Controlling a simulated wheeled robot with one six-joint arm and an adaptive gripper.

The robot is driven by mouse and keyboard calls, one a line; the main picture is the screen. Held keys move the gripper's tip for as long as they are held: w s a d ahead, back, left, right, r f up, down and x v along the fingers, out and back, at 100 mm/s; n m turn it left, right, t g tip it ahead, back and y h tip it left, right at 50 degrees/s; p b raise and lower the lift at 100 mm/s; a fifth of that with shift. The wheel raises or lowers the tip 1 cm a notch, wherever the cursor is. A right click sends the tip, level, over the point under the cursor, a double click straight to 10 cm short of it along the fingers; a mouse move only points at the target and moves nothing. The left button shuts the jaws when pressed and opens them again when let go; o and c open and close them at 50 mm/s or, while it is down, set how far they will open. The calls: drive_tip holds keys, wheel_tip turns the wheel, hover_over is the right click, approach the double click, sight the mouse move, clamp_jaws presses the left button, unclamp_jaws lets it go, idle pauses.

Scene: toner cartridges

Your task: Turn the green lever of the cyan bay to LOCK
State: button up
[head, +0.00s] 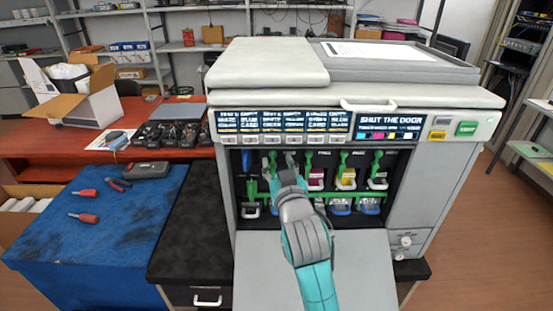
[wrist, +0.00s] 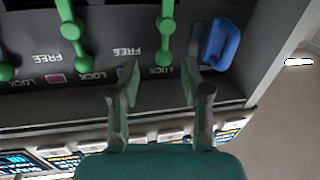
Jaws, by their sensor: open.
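The printer's front is open on a row of green levers and coloured cartridges. In the wrist view, which is upside down, a green lever (wrist: 166,27) stands between my fingers, beside the magenta bay's lever (wrist: 75,31); by its place it seems to be the cyan bay's. Its knob shows close to the printed word LOCK (wrist: 160,71), with FREE (wrist: 128,54) to the left. My gripper (wrist: 160,82) is open, one finger each side of the lever, with gaps visible. In the head view my gripper (head: 281,160) hides most of the cyan bay.
The magenta cartridge (head: 315,171) and yellow cartridge (head: 346,175) sit to the right of my gripper. A blue handle (wrist: 222,44) is close beside my finger in the wrist view. The lowered printer door (head: 364,262) lies under my arm. The panel reads SHUT THE DOOR (head: 391,121).

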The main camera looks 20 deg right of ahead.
drive_tip(key=shift+w+d, duration=0.1)
drive_tip(key=shift+w, duration=1.2)
drive_tip(key=shift+c, duration=0.2)
clamp_jaws()
drive_tip(key=shift+a+n, duration=0.2)
drive_tip(key=shift+n, duration=0.5)
drive_tip(key=shift+o, duration=0.2)
unclamp_jaws()
drive_tip(key=s+a, duration=0.1)
drive_tip(key=s, duration=1)
drive_tip(key=shift+s+a+r, duration=0.15)
drive_tip(key=shift+s+a, duration=0.1)
drive_tip(key=shift+s, duration=0.15)
